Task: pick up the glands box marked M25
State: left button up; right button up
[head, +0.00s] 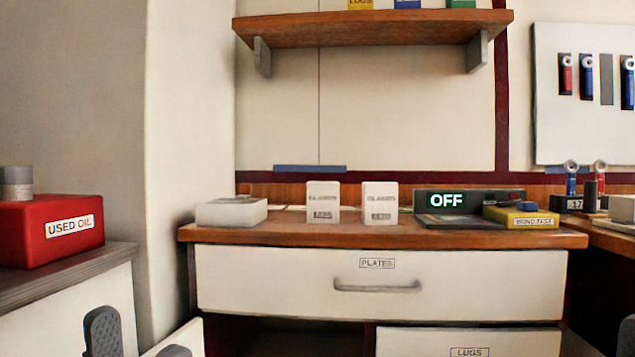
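Two white upright boxes with GLANDS labels stand side by side on the wooden counter. The left one (323,202) appears to read M25; the right one (380,203) appears to read M20, though the print is blurred. A small gap separates them. My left gripper (139,342) shows at the lower left edge as two dark fingertips set apart, empty, well below and left of the boxes. A dark part of my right gripper (627,336) shows at the lower right edge; the rest is out of frame.
A white block (231,211) lies left of the boxes. A dark OFF display (450,201) and a yellow BOND TEST unit (521,217) stand to the right. A shelf (370,28) hangs above. The PLATES drawer (300,280) is below; a red USED OIL box (40,245) is far left.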

aim_at(323, 197)
jog(key=i+u, duration=0.15)
jog(key=u, duration=0.2)
jog(key=i+u, duration=0.1)
jog(key=u, duration=0.2)
jog(key=i+l+u, duration=0.1)
jog(key=u, duration=0.25)
